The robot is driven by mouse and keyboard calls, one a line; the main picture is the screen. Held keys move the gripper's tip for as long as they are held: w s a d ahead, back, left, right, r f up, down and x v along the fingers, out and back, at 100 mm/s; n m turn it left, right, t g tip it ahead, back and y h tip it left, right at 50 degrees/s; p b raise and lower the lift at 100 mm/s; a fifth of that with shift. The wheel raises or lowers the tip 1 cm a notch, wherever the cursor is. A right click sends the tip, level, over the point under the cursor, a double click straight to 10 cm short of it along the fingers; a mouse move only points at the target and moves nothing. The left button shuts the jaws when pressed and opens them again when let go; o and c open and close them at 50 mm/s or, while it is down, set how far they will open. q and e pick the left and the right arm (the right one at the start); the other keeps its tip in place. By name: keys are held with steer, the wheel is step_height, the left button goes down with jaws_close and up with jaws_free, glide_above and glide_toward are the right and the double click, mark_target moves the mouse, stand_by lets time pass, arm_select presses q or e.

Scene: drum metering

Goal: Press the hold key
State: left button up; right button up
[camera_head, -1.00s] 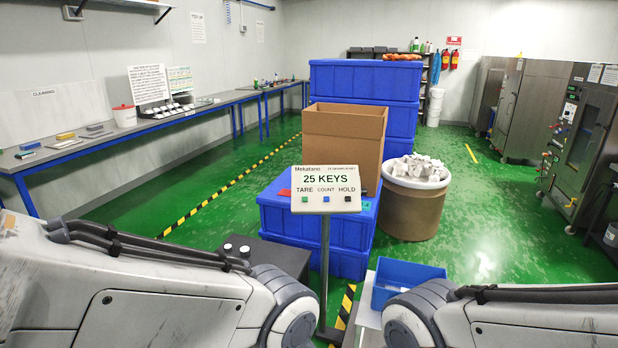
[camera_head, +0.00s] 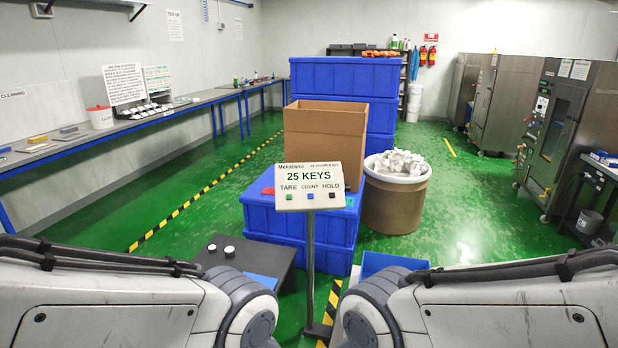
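The hold key is the small black button (camera_head: 332,195) under the word HOLD on the display panel (camera_head: 309,178). The panel reads "25 KEYS" and stands on a thin grey post. A green key (camera_head: 289,196) sits under TARE and a blue key (camera_head: 310,196) under COUNT. Nothing touches the panel. Both my arms are low in the foreground, one on each side of the post. Neither gripper shows; both are out of the picture.
Blue crates (camera_head: 345,82) and an open cardboard box (camera_head: 325,135) stand behind the panel. A drum (camera_head: 395,205) of white pieces is to their right. A dark low table (camera_head: 213,262) and a blue bin (camera_head: 390,263) flank the post. Green floor lies open at right.

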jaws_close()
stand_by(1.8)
